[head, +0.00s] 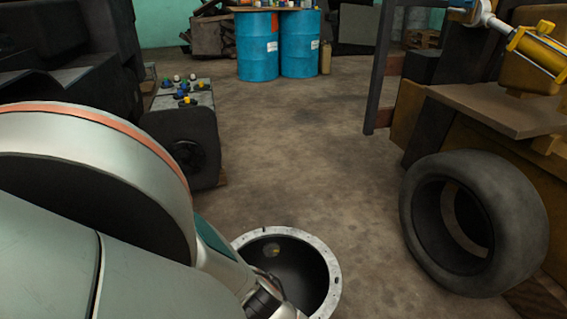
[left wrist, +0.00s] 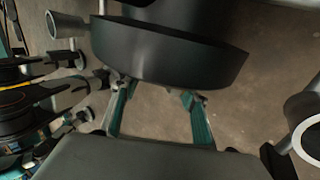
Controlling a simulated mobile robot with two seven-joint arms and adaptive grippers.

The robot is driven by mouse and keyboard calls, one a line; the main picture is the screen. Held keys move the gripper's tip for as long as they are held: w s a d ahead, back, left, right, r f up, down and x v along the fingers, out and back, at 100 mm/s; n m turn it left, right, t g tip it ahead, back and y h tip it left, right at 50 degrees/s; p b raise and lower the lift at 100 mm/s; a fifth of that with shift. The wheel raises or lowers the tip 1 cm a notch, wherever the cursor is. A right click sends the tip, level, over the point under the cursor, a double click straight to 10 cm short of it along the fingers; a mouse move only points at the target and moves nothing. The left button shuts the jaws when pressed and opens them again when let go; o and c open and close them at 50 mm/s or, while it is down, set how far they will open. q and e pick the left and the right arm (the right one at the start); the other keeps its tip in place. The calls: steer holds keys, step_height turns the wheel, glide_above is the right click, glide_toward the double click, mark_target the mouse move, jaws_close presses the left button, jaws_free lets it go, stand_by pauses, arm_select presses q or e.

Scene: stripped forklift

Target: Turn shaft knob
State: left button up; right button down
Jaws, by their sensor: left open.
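No part in view is clearly the shaft knob. A round metal housing (head: 334,283) with a pale bolted rim and dark hollow inside stands at the bottom middle of the head view. A small yellowish round piece (head: 275,251) shows inside it. My left arm comes in from the left and covers the housing's left side; its gripper is mostly hidden there. In the left wrist view my left gripper (left wrist: 160,93) is open, with teal fingers apart. A large dark rounded part (left wrist: 170,52) lies just beyond the fingertips; I cannot tell whether they touch it. My right gripper is not in view.
A tyre (head: 520,215) leans against the yellow machine body (head: 430,120) at the right. Blue barrels (head: 258,50) stand at the back. The floor between is clear.

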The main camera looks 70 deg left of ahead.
arm_select(q)
steer(key=v, duration=1.1)
steer(key=shift+r, duration=0.2)
steer(key=shift+w, duration=0.1)
